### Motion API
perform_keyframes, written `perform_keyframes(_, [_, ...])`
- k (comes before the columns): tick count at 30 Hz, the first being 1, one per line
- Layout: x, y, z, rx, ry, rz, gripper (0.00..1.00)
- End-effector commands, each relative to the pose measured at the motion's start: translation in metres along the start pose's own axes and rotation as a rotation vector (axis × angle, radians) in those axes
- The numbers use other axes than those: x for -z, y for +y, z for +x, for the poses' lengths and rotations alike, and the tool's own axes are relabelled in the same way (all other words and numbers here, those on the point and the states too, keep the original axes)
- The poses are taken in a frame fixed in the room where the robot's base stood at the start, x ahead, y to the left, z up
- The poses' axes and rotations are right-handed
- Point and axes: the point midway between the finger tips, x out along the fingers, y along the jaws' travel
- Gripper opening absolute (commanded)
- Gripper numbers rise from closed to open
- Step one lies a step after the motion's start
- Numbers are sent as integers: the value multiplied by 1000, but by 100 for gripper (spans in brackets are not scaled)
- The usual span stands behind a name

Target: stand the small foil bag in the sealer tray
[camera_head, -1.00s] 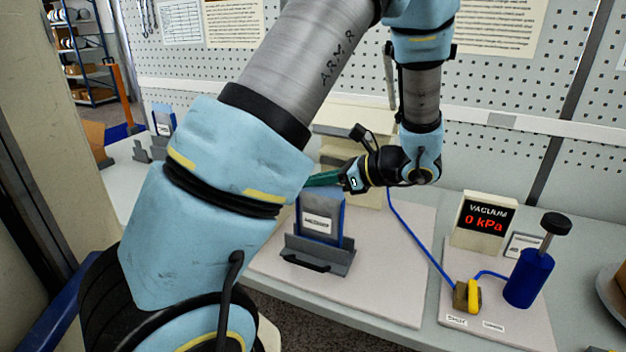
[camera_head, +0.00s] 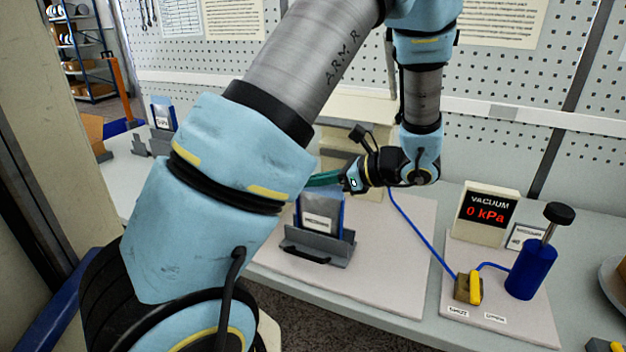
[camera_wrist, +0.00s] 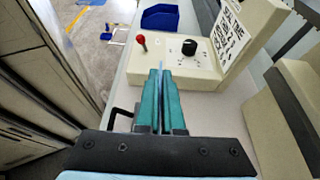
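The foil bag (camera_head: 320,212) is upright, blue-edged with a white label, at the grey sealer tray (camera_head: 318,246). Its lower part is hidden behind the tray's front wall, so I cannot tell whether its bottom touches the tray. My gripper (camera_head: 325,180), with teal fingers, is at the top of the bag. In the wrist view my gripper (camera_wrist: 162,85) points forward, its fingers close together on a thin pale strip, the bag's edge. The tray's black handle (camera_wrist: 119,113) shows left of the fingers.
The beige sealer (camera_wrist: 190,55) with red lever and black knob stands beyond the fingers. A vacuum display (camera_head: 486,215) reads 0 kPa, beside a blue pump (camera_head: 531,270) and hose. Another bag (camera_head: 163,113) stands in a grey holder at far left.

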Motion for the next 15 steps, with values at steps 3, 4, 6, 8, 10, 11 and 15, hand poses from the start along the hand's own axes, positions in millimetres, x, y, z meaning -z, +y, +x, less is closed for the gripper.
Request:
perform_keyframes(3, [1, 0, 0, 0, 0, 0, 12])
perform_keyframes(4, [1, 0, 0, 0, 0, 0, 15])
perform_keyframes(6, [1, 0, 0, 0, 0, 0, 23])
perform_keyframes(8, [1, 0, 0, 0, 0, 0, 30])
perform_keyframes(10, [1, 0, 0, 0, 0, 0, 38])
perform_keyframes(11, [1, 0, 0, 0, 0, 0, 39])
perform_keyframes(15, [1, 0, 0, 0, 0, 0, 39])
